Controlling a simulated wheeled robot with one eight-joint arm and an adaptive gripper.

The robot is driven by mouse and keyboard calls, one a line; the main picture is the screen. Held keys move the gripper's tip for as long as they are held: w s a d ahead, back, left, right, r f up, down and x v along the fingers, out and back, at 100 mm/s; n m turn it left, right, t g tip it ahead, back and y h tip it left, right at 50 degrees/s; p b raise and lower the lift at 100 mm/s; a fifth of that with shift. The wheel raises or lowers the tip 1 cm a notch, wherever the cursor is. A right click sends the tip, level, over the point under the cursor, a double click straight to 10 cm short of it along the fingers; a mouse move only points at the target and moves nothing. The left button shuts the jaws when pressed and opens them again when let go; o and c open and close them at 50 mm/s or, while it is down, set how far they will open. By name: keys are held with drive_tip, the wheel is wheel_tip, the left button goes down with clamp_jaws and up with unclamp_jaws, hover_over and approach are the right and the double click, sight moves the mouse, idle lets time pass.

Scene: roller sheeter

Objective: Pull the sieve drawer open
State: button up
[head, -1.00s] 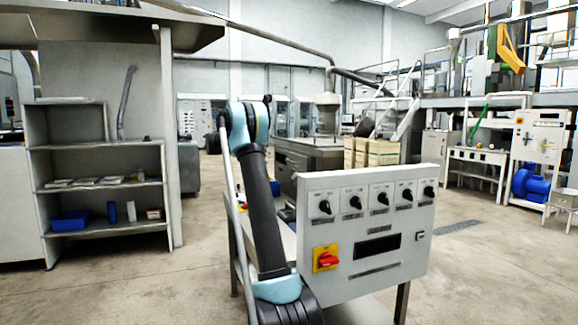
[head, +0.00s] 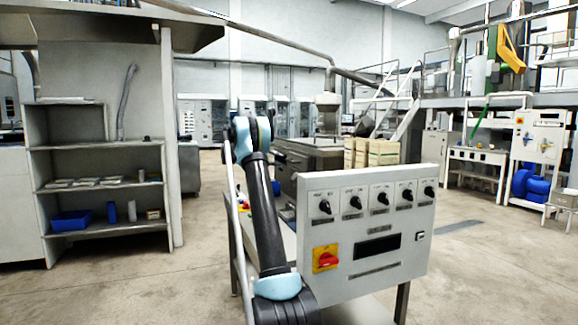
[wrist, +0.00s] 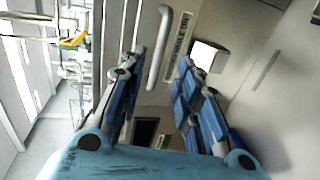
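In the wrist view my gripper (wrist: 161,75) is open, with its two blue-padded fingers apart and nothing between them. A pale rounded bar handle (wrist: 160,48) stands beyond the fingertips, nearer the left finger, on a beige-grey surface. I see a gap in the picture between fingers and handle, but cannot tell the depth or whether they touch. I cannot tell for certain that this handle belongs to the sieve drawer.
The control panel (head: 340,225) with dark knobs and a red switch (head: 326,259) stands close in front, right of my arm. A shelf unit (head: 100,145) is at the left. Beside the handle are a label strip (wrist: 180,55) and a white box (wrist: 208,56).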

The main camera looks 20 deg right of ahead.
sight(289, 161)
drive_tip(key=x, duration=0.8)
drive_tip(key=shift+d, duration=0.2)
clamp_jaws()
